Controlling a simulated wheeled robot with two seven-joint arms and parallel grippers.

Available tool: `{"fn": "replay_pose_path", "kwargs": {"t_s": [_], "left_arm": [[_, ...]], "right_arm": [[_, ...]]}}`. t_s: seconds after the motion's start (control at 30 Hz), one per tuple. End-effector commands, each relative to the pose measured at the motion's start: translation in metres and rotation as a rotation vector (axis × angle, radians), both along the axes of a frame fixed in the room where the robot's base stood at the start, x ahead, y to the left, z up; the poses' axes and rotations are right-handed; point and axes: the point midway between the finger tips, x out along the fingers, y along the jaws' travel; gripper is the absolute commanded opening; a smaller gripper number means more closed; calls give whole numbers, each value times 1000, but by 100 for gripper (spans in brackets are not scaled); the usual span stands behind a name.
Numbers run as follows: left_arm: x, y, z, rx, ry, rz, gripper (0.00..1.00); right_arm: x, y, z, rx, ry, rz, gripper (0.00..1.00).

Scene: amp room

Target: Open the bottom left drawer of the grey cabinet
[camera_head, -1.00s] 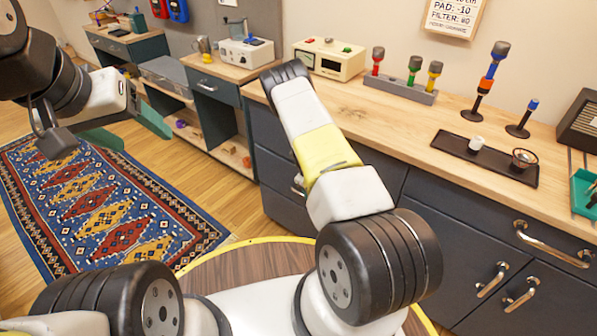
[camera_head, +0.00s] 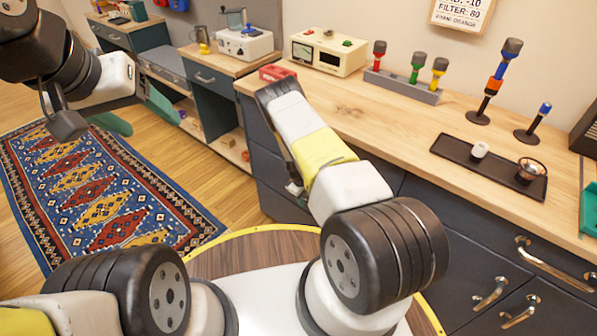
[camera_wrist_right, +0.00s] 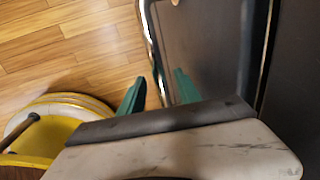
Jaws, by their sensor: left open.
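The grey cabinet (camera_head: 415,215) runs along the wall under a wooden top, with dark drawer fronts. Its left drawers (camera_head: 268,165) are partly hidden behind my right arm in the head view. In the right wrist view a shiny metal handle (camera_wrist_right: 151,42) runs along a dark front panel (camera_wrist_right: 205,50). My right gripper (camera_wrist_right: 159,92) has its green fingers apart, one on each side of the handle's near end; I cannot tell whether they touch it. My left gripper (camera_head: 138,113) is open and empty above the rug, away from the cabinet.
A patterned rug (camera_head: 100,200) and open wooden floor lie to the left. Smaller benches (camera_head: 205,77) stand beyond the cabinet. The counter holds a cream meter box (camera_head: 327,52), a rack (camera_head: 402,86) of coloured tools and a black tray (camera_head: 488,167).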

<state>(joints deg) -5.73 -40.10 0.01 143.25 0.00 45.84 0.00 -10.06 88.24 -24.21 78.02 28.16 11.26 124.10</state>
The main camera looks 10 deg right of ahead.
Motion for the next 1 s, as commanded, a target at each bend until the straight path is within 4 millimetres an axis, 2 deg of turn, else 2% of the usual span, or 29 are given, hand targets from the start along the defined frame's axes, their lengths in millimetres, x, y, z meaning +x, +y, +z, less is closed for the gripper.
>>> {"fn": "replay_pose_path", "kwargs": {"t_s": [0.13, 0.33, 1.0], "left_arm": [[0, 0, 0, 0, 0, 0, 67], [0, 0, 0, 0, 0, 0, 67], [0, 0, 0, 0, 0, 0, 67]], "right_arm": [[0, 0, 0, 0, 0, 0, 40], [0, 0, 0, 0, 0, 0, 0], [0, -1, 1, 0, 0, 1, 0]]}}
